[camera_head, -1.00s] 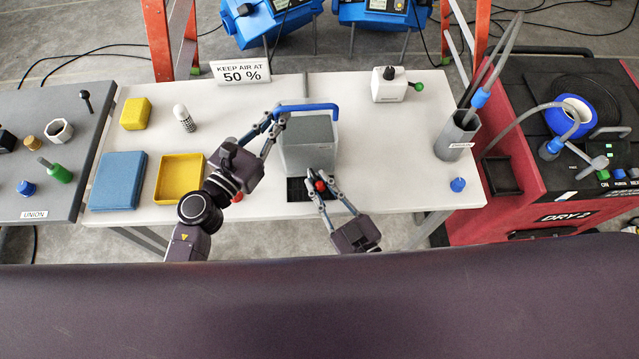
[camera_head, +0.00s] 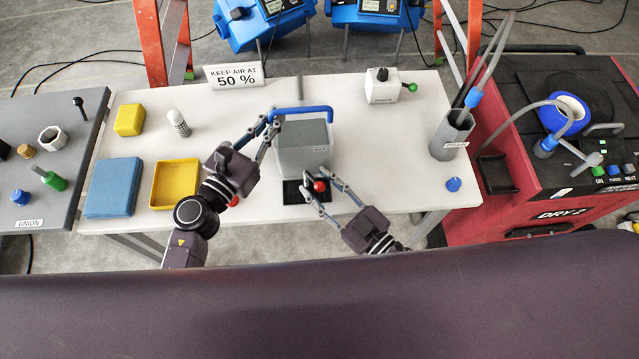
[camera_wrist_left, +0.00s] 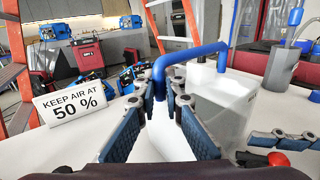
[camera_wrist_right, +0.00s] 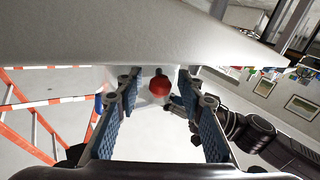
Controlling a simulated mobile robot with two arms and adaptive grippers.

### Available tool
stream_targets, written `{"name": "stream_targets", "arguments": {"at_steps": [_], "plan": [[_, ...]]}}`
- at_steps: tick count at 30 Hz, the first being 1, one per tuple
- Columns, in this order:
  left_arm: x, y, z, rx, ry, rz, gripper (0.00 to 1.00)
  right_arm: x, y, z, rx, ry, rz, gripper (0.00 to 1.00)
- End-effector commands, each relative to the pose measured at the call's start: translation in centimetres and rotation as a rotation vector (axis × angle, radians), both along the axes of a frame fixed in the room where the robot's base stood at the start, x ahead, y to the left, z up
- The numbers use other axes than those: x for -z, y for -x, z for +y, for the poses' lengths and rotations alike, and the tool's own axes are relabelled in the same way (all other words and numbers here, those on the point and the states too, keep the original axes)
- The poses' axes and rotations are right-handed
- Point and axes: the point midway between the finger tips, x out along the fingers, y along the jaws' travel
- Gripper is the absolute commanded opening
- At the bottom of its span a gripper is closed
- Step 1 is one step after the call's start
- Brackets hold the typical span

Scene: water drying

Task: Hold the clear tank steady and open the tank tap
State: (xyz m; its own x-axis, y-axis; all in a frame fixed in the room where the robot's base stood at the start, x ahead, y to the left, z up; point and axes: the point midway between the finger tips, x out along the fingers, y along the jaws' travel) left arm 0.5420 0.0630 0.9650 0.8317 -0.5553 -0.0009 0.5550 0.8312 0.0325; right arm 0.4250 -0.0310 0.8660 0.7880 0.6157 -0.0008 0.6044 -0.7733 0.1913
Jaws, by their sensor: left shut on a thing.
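The clear tank (camera_head: 303,150), grey in the head view, stands upright near the table's front edge with a blue handle (camera_head: 303,110) over its top. My left gripper (camera_head: 274,117) is shut on the left end of this handle, which also shows in the left wrist view (camera_wrist_left: 193,52). The red tap knob (camera_head: 320,186) is at the tank's lower front. My right gripper (camera_head: 319,185) is open, with a finger on each side of the knob. The right wrist view shows the knob (camera_wrist_right: 159,86) between the spread fingers; I cannot tell whether either touches it.
A black grate (camera_head: 293,194) lies below the tap. A yellow tray (camera_head: 155,203) and a blue box (camera_head: 113,186) lie to the left. A grey holder (camera_head: 446,145) stands right.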

Motion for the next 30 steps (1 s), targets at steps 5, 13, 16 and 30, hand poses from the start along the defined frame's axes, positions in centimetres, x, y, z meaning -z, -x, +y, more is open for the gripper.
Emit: {"name": "stream_targets", "arguments": {"at_steps": [5, 13, 16, 30], "plan": [[0.0, 0.0, 0.0, 0.000, 0.001, -0.001, 0.00, 0.0, 0.0, 0.0, 0.000, 0.000, 0.000, 0.35], [0.0, 0.0, 0.0, 0.000, 0.000, 0.000, 0.00, 0.2, 2.1, -1.6, 0.001, 0.002, 0.004, 0.35], [0.0, 0.0, 0.0, 0.000, 0.000, 0.000, 0.00, 0.2, 3.8, -2.9, 0.000, 0.002, 0.005, 0.35], [0.0, 0.0, 0.0, 0.000, 0.000, 0.000, 0.00, 0.0, 9.3, -7.3, 0.000, 0.001, -0.001, 0.35]]}}
